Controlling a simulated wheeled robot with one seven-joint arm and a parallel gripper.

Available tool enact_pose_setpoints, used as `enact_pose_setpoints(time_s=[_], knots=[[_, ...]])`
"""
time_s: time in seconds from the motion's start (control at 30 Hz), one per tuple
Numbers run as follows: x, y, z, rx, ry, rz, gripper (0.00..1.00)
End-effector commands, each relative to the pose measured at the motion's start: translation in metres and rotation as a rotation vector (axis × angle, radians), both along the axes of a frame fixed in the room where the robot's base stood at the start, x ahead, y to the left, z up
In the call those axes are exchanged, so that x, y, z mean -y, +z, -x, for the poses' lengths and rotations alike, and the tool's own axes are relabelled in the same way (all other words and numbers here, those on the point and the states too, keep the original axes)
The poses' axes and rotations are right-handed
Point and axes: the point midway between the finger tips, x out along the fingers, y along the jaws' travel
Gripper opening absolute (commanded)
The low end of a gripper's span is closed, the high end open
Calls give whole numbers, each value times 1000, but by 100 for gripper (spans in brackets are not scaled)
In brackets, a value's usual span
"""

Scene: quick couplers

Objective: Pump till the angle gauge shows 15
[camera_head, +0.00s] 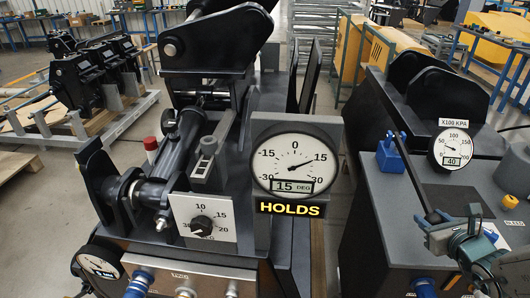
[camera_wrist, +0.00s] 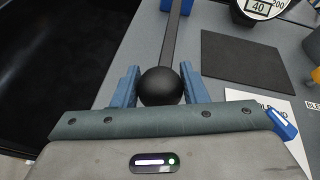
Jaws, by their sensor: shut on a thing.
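The angle gauge (camera_head: 293,163) is a round white dial in a grey housing. Its needle points to the upper right, near the 15 mark, and its display reads 15 DEG. A lit yellow HOLDS sign (camera_head: 290,209) is below it. The pump lever (camera_head: 413,178) is a dark bar running from a blue pivot bracket (camera_head: 391,153) on the right grey cabinet. It ends in a black ball knob (camera_wrist: 161,86). My gripper (camera_head: 440,216) has its blue fingers on both sides of the knob and is shut on it. The fingers also show in the wrist view (camera_wrist: 160,88).
A pressure gauge (camera_head: 453,148) marked X100 KPA reads 40. A yellow knob (camera_head: 510,200) is at the cabinet's right. A dark pad (camera_wrist: 248,66) lies on the cabinet top beside the lever. The black coupler machine (camera_head: 210,45) with a small dial plate (camera_head: 205,240) stands left.

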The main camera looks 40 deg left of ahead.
Motion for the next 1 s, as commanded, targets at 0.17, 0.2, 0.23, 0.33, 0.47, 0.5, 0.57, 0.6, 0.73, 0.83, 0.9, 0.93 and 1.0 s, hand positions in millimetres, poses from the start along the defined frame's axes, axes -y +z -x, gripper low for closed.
enact_pose_setpoints(time_s=[0.17,0.2,0.23,0.33,0.47,0.5,0.57,0.6,0.73,0.83,0.9,0.93,1.0], knots=[[-1,3,-1,6,1,-3,56],[-1,3,-1,6,1,-3,67],[-1,3,-1,6,1,-3,69],[-1,2,-1,4,0,-3,69],[0,2,-1,4,0,-2,69],[0,2,0,4,0,-2,69],[2,3,2,3,0,-1,69],[4,5,4,3,0,-1,69],[12,10,13,4,0,0,69],[19,14,20,5,-2,-2,69],[23,17,25,4,-3,-2,69],[25,18,27,3,-2,-1,69],[29,21,32,3,-2,-2,69]])
